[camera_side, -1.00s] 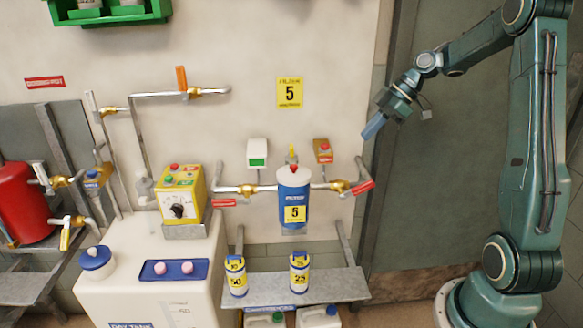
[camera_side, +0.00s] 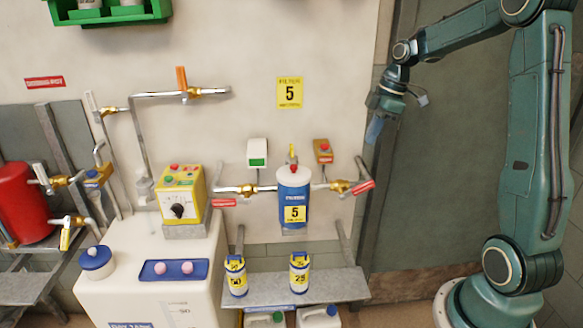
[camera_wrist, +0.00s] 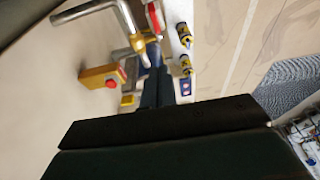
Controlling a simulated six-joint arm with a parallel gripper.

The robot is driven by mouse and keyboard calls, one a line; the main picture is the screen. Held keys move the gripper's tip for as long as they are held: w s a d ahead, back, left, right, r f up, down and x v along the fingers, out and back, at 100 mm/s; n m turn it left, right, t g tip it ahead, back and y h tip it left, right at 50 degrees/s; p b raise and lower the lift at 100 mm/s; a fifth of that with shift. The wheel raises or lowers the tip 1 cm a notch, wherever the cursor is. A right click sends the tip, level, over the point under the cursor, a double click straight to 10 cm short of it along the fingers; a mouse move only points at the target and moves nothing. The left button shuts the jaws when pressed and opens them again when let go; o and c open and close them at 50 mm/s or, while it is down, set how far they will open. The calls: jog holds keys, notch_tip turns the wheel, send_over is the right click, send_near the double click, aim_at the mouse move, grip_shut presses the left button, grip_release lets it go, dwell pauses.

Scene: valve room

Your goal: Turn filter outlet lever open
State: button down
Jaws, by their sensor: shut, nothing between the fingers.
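The filter (camera_side: 293,205) is a blue housing with a white cap on the wall, with a pipe on each side. The outlet lever (camera_side: 364,187) is red, on the brass valve (camera_side: 340,186) right of the filter, and slants up to the right. My gripper (camera_side: 374,132) is shut and empty, pointing down above the outlet lever and apart from it. In the wrist view, the dark fingers (camera_wrist: 158,88) reach up the picture, close below a brass valve (camera_wrist: 142,44) and a red handle (camera_wrist: 153,18), likely the outlet lever.
Two cartridges (camera_side: 299,273) stand on the shelf (camera_side: 268,290) below. A red inlet-side lever (camera_side: 223,203) is left of the filter.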

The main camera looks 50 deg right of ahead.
send_over(364, 184)
jog(key=w+a, duration=0.1)
jog(key=x, duration=0.5)
jog(key=s+d+x, duration=0.1)
jog(key=x, duration=0.2)
jog(key=shift+s+d+f, duration=0.1)
jog(key=shift+f, duration=0.15)
jog(key=shift+s+d+f, duration=0.15)
jog(key=shift+f, duration=0.35)
jog(key=shift+s+d+f, duration=0.1)
jog(key=shift+f, duration=0.4)
jog(key=shift+s+d+f, duration=0.2)
jog(key=shift+f, duration=0.3)
jog(key=shift+s+d+f, duration=0.15)
jog(key=shift+d+f, duration=0.05)
jog(key=shift+f, duration=0.3)
jog(key=shift+s+d+f+t+y, duration=0.25)
jog(key=shift+s+d+t+y, duration=0.05)
jog(key=shift+t+y, duration=0.1)
jog(key=shift+s+d+f, duration=0.1)
jog(key=shift+s+f, duration=0.05)
jog(key=shift+f, duration=0.05)
jog(key=shift+s+d+f, duration=0.25)
jog(key=shift+f, duration=0.25)
jog(key=shift+s+d+f, duration=0.25)
jog(key=shift+f, duration=0.2)
jog(key=shift+s+d+f, duration=0.25)
jog(key=shift+f, duration=0.4)
